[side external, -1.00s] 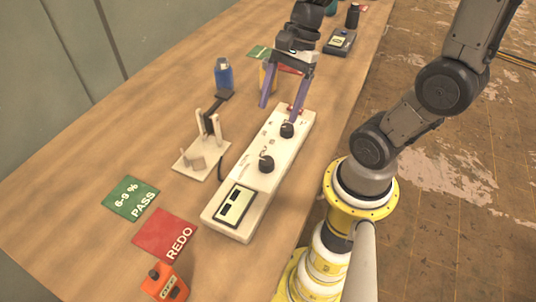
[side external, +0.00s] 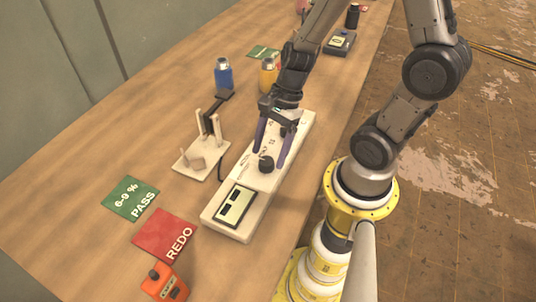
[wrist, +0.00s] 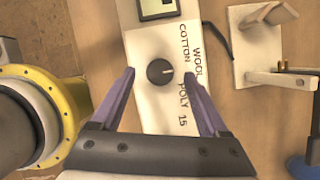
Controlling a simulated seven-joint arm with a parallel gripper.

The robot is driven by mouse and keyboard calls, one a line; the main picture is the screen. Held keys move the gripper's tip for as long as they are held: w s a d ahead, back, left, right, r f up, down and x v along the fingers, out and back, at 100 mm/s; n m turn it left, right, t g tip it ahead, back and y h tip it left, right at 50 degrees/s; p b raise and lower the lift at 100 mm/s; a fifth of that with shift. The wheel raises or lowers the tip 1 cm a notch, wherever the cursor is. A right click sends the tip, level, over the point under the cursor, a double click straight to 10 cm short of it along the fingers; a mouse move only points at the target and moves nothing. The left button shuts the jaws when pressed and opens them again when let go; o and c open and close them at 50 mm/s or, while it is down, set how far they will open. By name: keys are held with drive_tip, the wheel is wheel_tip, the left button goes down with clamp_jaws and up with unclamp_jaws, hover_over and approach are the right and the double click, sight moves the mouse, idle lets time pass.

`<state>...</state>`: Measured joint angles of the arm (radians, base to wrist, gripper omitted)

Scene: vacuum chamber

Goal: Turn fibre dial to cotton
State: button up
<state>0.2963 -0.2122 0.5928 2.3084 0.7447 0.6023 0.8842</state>
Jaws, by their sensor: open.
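The fibre dial (side external: 266,163) is a round black knob on the long white meter box (side external: 228,222). In the wrist view the dial (wrist: 160,73) has a white pointer mark aimed right, towards the printed words WOOL, COTTON and POLY; which word it marks is hard to tell. My gripper (side external: 269,153) is open, its two purple fingers pointing down over the box. In the wrist view the fingertips lie left and right of the dial, with a gap on each side. Their exact height against the knob is unclear.
A display (side external: 234,206) sits at the box's near end. A white stand with a black clamp (side external: 203,160) is close on the left. Green PASS (side external: 131,197) and red REDO (side external: 165,235) cards lie left, an orange device (side external: 166,284) in front.

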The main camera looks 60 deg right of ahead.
drive_tip(key=shift+x, duration=0.9)
clamp_jaws()
